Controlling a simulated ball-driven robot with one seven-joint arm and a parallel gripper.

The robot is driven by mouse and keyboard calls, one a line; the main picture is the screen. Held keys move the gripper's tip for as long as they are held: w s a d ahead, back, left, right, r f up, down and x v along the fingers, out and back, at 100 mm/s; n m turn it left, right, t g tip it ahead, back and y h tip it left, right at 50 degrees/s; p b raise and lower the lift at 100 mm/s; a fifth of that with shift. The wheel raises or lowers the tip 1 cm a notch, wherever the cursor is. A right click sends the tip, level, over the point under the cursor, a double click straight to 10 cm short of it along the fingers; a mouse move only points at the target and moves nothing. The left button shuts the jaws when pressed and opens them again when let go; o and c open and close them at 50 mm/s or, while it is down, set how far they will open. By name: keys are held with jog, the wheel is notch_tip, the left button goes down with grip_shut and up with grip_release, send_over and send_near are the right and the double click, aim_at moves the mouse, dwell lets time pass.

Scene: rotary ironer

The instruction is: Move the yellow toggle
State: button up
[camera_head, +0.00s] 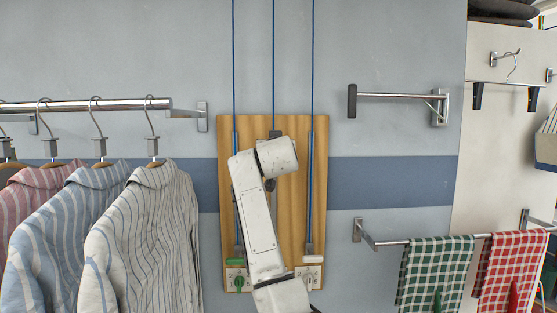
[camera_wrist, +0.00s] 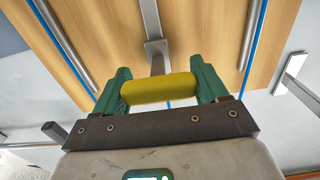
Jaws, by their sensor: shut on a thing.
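The yellow toggle (camera_wrist: 158,89) is a short, thick cylinder lying crosswise in the wrist view. My gripper (camera_wrist: 162,84) has green fingers, one at each end of the toggle, and is shut on it. A grey metal stem (camera_wrist: 152,22) and bracket run down to just behind the toggle. In the head view my arm stands in front of the wooden board (camera_head: 318,180) and hides the yellow toggle and my gripper. A green toggle (camera_head: 235,261) and a white toggle (camera_head: 312,259) hang low on the board's left and right cords.
Three blue cords rise up the wall from the board. Striped shirts (camera_head: 150,235) hang from a rail at left. A bare wall bar (camera_head: 395,96) juts out at upper right. Checked towels, green (camera_head: 435,270) and red (camera_head: 512,268), hang at lower right.

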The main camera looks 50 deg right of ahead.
jog(key=shift+r, duration=0.5)
jog(key=shift+a+r, duration=0.1)
jog(key=o, duration=1.4)
jog(key=shift+f, duration=0.2)
jog(key=shift+s+a+f+b, duration=0.1)
jog(key=shift+s+a+b, duration=0.2)
jog(key=shift+s+a, duration=0.05)
jog(key=b+v, duration=0.3)
jog(key=v, duration=0.6)
jog(key=shift+s+a, duration=0.2)
jog(key=shift+a, duration=0.1)
